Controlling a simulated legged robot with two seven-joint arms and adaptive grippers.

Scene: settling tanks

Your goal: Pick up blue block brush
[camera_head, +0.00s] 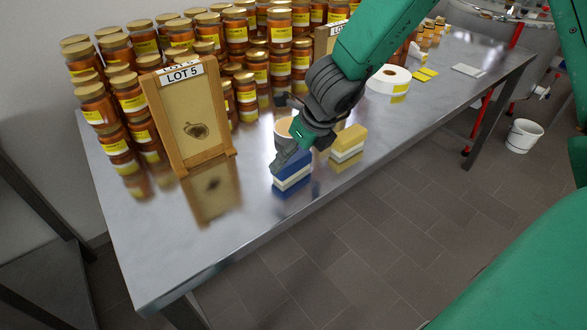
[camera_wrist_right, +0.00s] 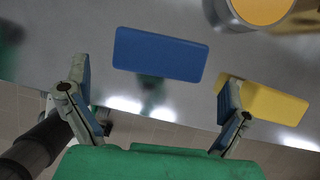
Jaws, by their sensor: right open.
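The blue block brush (camera_head: 293,178), a blue block over a white layer, stands on the metal table near its front edge. It shows in the right wrist view as a blue rectangle (camera_wrist_right: 160,54), beyond the fingertips and between their lines. My right gripper (camera_head: 291,156) is above the blue brush and hides part of its top. In the right wrist view its two fingers (camera_wrist_right: 154,80) are spread with nothing between them. Whether a fingertip touches the brush cannot be told. My left gripper is not in view.
A yellow block brush (camera_head: 348,143) stands right of the blue one, close to the right finger in the wrist view (camera_wrist_right: 268,103). A cup (camera_head: 284,128) is just behind. A framed LOT 5 board (camera_head: 187,116) stands left. Honey jars (camera_head: 240,30) fill the back. The table's front left is clear.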

